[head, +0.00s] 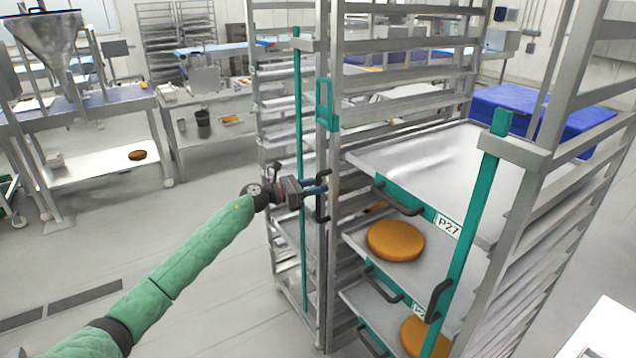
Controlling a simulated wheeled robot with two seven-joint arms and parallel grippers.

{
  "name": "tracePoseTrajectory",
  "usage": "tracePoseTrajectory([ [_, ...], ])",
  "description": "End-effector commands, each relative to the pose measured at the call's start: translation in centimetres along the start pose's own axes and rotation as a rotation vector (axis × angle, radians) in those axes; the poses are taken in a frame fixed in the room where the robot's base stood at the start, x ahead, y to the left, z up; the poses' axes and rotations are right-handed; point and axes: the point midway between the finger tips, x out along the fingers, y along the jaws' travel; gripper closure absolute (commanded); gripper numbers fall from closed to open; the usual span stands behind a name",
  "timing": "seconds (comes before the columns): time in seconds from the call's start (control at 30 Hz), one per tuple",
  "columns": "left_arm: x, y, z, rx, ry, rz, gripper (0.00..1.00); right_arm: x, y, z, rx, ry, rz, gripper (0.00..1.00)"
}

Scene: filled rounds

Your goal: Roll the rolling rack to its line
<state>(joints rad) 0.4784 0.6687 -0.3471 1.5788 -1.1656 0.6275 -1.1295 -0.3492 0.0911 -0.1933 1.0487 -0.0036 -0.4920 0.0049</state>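The rolling rack (327,120) is a tall grey metal frame with shelf rails and green upright bars, close in front of me. Trays with green fronts and black handles sit in it, and round orange-brown cakes (396,240) lie on the lower ones. A black upright handle (321,208) is on its left post, and another black handle (438,299) is on the right green bar. My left gripper (316,187) has its fingers on the left handle and looks shut on it. My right gripper is out of view. The rack's wheels are hidden. I cannot make out a marked line.
A second rack (272,95) stands just behind on the left. Steel work tables (110,100) stand at the far left and back, and a blue-covered surface (520,100) behind on the right. Two dark strips (85,293) lie on the floor at left. The grey floor (215,300) at left is clear.

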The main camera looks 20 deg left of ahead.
Motion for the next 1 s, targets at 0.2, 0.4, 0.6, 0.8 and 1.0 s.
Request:
tracePoseTrajectory([
  [0.2,0.62,-0.04,-0.01,0.0,0.0,-0.001,0.66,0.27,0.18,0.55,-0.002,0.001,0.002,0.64],
  [0.4,0.63,-0.05,-0.05,0.0,0.0,-0.001,0.66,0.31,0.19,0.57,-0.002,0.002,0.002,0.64],
  [0.6,0.62,-0.04,-0.05,0.0,0.0,-0.001,0.99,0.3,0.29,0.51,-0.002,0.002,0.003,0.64],
  [0.8,0.61,-0.03,-0.04,0.0,0.0,0.0,1.0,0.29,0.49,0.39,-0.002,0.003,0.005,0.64],
  [1.0,0.61,-0.02,-0.03,0.0,0.0,0.0,1.0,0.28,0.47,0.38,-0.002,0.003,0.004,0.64],
])
